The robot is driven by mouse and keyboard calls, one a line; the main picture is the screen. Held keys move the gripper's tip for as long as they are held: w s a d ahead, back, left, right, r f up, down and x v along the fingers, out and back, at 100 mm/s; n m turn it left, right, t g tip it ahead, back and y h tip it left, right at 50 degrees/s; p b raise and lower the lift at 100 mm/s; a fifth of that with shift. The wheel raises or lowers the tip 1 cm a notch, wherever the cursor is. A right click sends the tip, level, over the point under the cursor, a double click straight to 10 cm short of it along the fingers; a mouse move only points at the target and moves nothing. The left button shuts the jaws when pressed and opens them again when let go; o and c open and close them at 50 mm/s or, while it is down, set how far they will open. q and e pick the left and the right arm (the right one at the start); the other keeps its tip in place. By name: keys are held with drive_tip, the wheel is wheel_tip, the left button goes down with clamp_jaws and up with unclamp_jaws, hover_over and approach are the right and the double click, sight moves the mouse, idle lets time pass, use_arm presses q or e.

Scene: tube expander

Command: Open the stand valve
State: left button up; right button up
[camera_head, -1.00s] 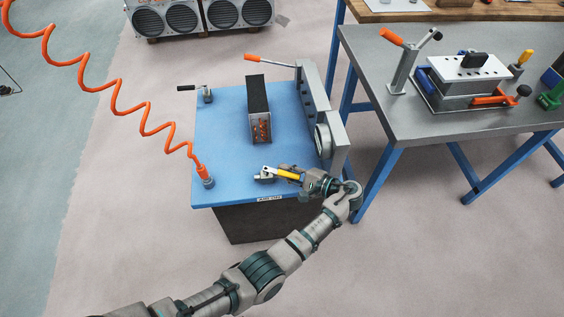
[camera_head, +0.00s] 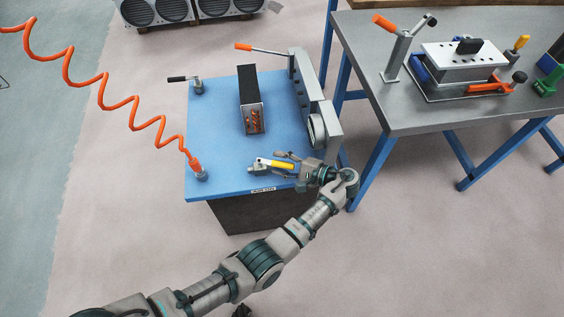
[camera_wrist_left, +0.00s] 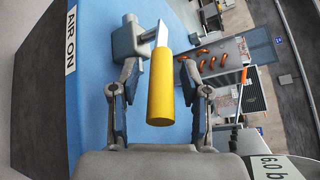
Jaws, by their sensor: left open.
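The stand valve (camera_head: 259,170) sits near the front edge of the blue stand top (camera_head: 215,130), beside the "AIR ON" label (camera_head: 263,190). Its lever has a yellow grip (camera_head: 282,165). In the left wrist view the grey valve body (camera_wrist_left: 130,42) is at the upper left and the yellow grip (camera_wrist_left: 161,88) points toward the palm. My left gripper (camera_wrist_left: 159,95) is open, with one finger on each side of the grip and visible gaps between. It also shows in the head view (camera_head: 290,166), reaching in from the right of the valve. My right gripper is not clearly visible.
An orange coiled hose (camera_head: 106,90) joins the stand at its front left. A dark finned block (camera_head: 250,98) stands mid-top. A grey upright fixture (camera_head: 311,95) lines the right side. A grey workbench (camera_head: 365,70) with tools is farther right. The front left of the stand top is fairly clear.

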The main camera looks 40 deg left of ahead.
use_arm(q)
wheel_tip(320, 180, up, 10)
drive_tip(key=shift+d+r, duration=0.1)
drive_tip(key=shift+f, duration=0.2)
idle(0.5)
